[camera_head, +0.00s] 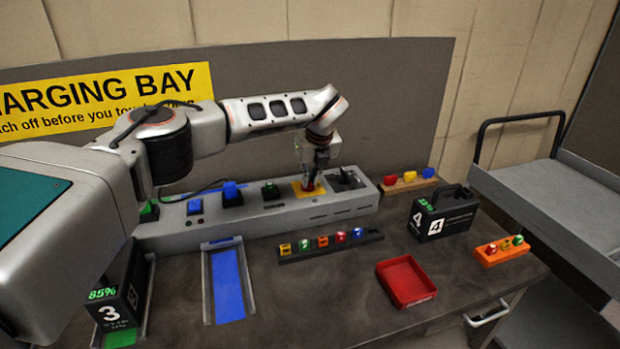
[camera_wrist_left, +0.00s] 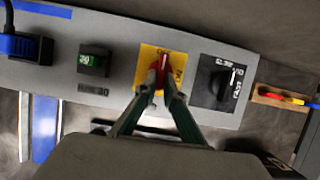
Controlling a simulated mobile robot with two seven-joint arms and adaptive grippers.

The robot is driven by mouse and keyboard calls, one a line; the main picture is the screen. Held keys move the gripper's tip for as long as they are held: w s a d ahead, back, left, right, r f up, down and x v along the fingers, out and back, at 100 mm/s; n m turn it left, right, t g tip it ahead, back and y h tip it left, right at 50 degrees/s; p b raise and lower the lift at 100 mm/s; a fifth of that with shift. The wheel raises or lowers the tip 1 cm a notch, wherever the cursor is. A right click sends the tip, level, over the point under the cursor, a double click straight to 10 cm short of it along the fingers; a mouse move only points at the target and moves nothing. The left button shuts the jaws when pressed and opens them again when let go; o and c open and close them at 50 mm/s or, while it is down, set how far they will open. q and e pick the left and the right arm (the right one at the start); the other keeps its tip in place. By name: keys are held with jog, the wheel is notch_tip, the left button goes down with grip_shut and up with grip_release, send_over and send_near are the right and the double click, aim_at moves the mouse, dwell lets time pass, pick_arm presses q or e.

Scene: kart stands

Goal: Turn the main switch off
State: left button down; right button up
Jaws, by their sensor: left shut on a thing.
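The main switch is a red knob (camera_wrist_left: 162,66) on a yellow plate (camera_wrist_left: 144,57), set in the top of the long grey charging unit (camera_head: 285,213). In the wrist view the knob's white mark lies along the picture's vertical, close to lettering at the plate's far edge; I cannot read the setting for sure. My left gripper (camera_wrist_left: 160,88) is shut on the red knob, one finger on each side. In the head view my left gripper (camera_head: 312,186) reaches down onto the yellow plate (camera_head: 299,190) and hides most of the knob. My right gripper is not in view.
A black selector (camera_wrist_left: 223,84) sits right of the yellow plate. A row of coloured plugs (camera_head: 330,242), a red tray (camera_head: 406,281) and battery 4 (camera_head: 441,215) are on the table in front.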

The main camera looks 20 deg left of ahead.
pick_arm(q)
jog(key=c, duration=2.1)
grip_release()
jog(key=shift+c, duration=0.2)
jog(key=v, duration=1.2)
